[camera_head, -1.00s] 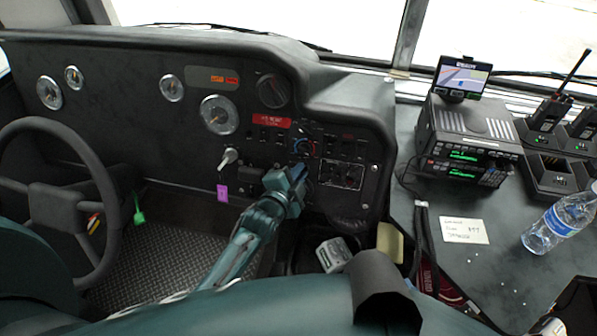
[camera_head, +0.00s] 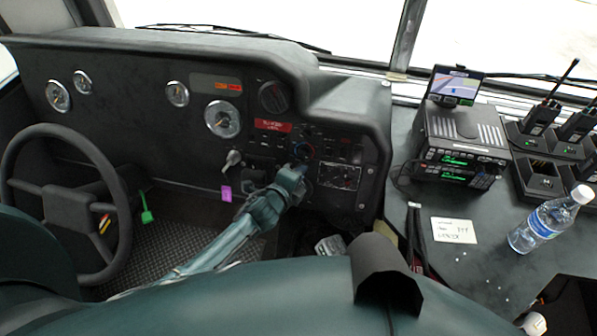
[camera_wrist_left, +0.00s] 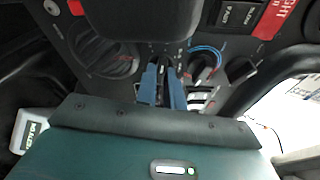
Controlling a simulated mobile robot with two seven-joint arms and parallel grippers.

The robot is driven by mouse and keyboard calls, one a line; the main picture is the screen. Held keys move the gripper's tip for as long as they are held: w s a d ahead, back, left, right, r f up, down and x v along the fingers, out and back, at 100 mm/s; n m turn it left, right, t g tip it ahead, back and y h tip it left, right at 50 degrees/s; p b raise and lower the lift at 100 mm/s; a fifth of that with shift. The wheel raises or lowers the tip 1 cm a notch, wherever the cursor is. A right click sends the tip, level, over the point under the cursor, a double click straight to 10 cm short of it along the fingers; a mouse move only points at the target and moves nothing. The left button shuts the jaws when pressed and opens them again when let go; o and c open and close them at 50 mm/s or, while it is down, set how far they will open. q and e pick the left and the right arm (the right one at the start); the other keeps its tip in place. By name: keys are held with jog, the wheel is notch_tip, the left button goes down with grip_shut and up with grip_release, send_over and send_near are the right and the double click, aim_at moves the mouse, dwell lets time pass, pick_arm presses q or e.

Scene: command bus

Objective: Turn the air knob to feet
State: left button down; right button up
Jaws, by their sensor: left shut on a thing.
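My left gripper (camera_head: 299,166) is at the centre dash panel, just below a dial with a blue and red arc (camera_head: 303,149). In the left wrist view its blue fingers (camera_wrist_left: 163,74) are closed around a small dark knob (camera_wrist_left: 164,58), seemingly the air knob. The fingers hide most of it, so its pointer and the feet mark cannot be read. The dial with the blue arc (camera_wrist_left: 206,64) stands beside the fingers, apart from them. My right gripper is not in view.
Switches and a small gauge panel (camera_head: 340,176) sit right of the gripper. A key-like lever (camera_head: 233,158) with a purple tag (camera_head: 226,193) is to its left. The steering wheel (camera_head: 62,137) is at far left. A radio stack (camera_head: 462,145) and bottle (camera_head: 550,220) are on the right counter.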

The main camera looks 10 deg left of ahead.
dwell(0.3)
pick_arm(q)
jog(key=c, duration=1.5)
grip_release()
jog(key=p+v, duration=0.1)
jog(key=v, duration=1.2)
jog(key=shift+s, duration=0.1)
